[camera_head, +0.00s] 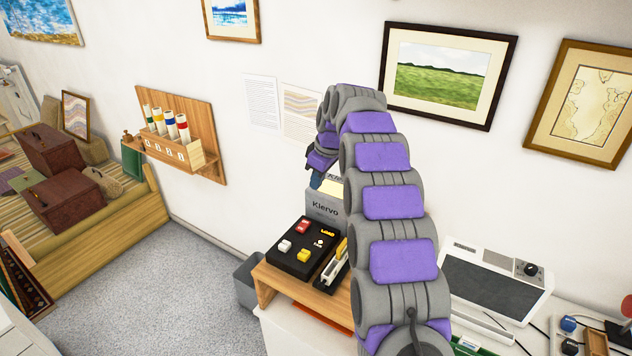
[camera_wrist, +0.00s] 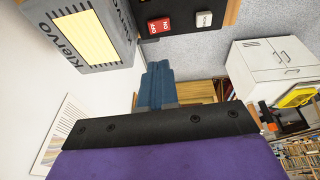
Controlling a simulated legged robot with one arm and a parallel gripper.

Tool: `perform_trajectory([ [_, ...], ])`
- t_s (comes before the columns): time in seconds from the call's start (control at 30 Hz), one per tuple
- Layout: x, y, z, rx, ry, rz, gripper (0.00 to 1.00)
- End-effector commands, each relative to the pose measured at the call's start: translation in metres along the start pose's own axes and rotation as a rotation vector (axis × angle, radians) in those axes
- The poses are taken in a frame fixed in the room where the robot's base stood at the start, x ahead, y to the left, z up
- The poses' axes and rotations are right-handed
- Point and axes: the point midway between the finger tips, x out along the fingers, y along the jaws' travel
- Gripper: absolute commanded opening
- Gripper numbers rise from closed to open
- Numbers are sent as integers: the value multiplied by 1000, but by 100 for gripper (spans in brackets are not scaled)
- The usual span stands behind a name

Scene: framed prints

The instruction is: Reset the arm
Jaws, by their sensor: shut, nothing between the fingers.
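My arm, grey with purple pads, rises from the lower right of the head view and bends over at the top. My gripper (camera_head: 316,180) hangs at its far end, beside the grey Klervo box (camera_head: 323,206) near the wall. In the wrist view the blue fingers of my gripper (camera_wrist: 158,88) are together and hold nothing. The Klervo box (camera_wrist: 82,68), with a pale yellow lit panel, stands at the upper left there. The black button panel (camera_head: 302,246) sits below my gripper on a wooden stand; red and white buttons show in the wrist view.
A wooden wall rack (camera_head: 180,140) holds several coloured tubes to the left. Framed prints, including a green landscape (camera_head: 447,75), hang on the wall. A white device with a dark screen (camera_head: 490,285) stands right of my arm. Grey carpet (camera_head: 170,280) is open at the left.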

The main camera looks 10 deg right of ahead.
Motion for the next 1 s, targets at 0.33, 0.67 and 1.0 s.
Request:
perform_trajectory([
  [0.33,-13,-17,6,37,-12,-7,0],
  [0.67,-40,-75,33,164,-71,-39,0],
  [1.0,-62,-137,71,294,-134,-52,0],
])
